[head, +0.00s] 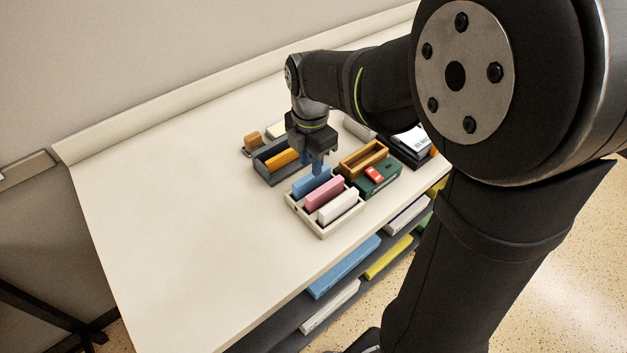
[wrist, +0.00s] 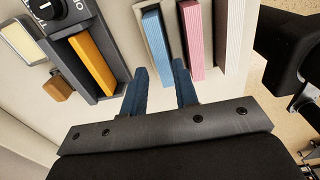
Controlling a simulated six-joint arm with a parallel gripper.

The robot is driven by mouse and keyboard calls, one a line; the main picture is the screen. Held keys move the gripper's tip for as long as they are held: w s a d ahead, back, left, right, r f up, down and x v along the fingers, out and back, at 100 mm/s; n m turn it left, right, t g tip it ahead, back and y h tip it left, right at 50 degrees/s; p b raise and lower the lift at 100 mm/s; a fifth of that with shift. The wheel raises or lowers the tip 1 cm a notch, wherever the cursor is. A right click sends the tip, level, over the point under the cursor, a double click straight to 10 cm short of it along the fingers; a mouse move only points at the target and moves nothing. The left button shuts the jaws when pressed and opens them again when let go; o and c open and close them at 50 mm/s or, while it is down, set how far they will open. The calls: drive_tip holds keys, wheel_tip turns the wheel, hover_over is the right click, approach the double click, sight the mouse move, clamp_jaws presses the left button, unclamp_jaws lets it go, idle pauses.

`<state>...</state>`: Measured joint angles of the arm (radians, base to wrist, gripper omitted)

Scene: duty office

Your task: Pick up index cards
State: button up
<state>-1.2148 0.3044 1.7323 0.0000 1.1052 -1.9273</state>
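The picture does not settle which things are the index cards; a white tray (head: 322,233) holds a blue stack (head: 310,181), a pink stack (head: 325,194) and a white stack (head: 339,207), standing side by side like packs of cards. My gripper (head: 318,166) points down at the tray's blue end. In the wrist view my gripper (wrist: 160,68) is open and empty, its two blue fingers apart. The blue stack (wrist: 158,34) lies just ahead, between the lines of the fingers. The pink stack (wrist: 193,40) is right of the right fingertip, the white stack (wrist: 228,45) further right.
A dark grey box (head: 268,174) with an orange block (head: 283,158) stands left of the tray. A wooden tray (head: 362,157) and a green box (head: 388,181) with a red item (head: 374,174) stand right. The table's (head: 170,220) left part is clear. Stacks lie on a shelf below.

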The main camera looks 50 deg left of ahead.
sight(312, 183)
drive_tip(key=shift+f, duration=2.7)
clamp_jaws()
